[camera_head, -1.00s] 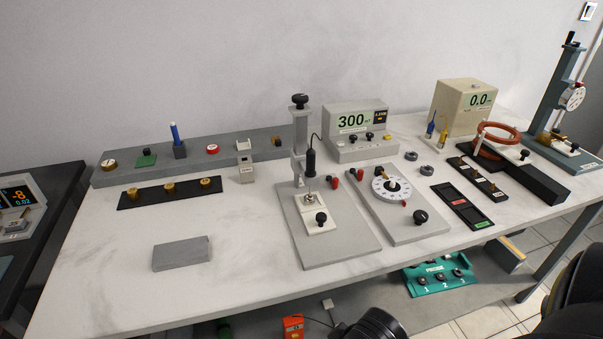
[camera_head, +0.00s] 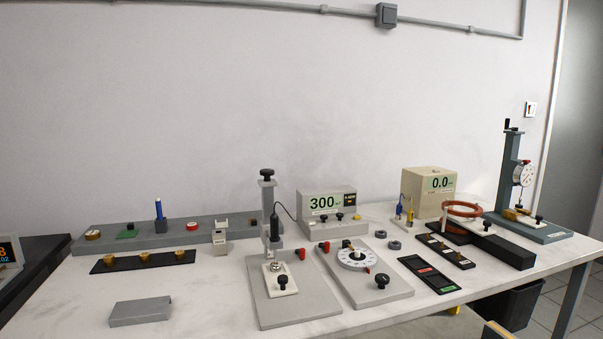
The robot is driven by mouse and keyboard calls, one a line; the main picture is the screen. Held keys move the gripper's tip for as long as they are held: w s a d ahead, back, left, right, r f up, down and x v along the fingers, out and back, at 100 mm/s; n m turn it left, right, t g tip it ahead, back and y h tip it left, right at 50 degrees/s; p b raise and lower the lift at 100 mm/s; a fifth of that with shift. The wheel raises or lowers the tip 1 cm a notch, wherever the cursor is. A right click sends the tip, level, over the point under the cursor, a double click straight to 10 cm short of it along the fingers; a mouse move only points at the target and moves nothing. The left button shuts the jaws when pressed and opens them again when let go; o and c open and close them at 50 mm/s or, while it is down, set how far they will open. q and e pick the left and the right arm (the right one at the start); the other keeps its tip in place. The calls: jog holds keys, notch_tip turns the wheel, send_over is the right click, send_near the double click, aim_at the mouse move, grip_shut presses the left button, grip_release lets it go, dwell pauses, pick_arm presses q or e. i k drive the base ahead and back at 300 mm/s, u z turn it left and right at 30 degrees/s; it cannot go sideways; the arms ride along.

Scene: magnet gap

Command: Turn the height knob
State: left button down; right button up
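A black knob (camera_head: 267,174) sits on top of the grey column of a stand near the middle of the table; it looks like the height knob. The stand's grey base plate (camera_head: 300,304) lies flat on the table. A dark probe (camera_head: 274,228) with a cable hangs on the column above a small pale stage (camera_head: 280,279). The stage has its own black knob (camera_head: 283,281) at the front. Neither of my grippers shows in the head view, so their state is hidden.
A meter reading 300 (camera_head: 328,215) stands behind the stand. A white dial plate (camera_head: 356,259) is to its right. A grey block (camera_head: 140,311) lies front left. A beige box reading 0.0 (camera_head: 428,192) and a tall gauge stand (camera_head: 511,170) are at the right.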

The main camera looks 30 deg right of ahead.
aim_at(266, 173)
jog(key=z, duration=0.8)
jog(key=i, duration=0.4)
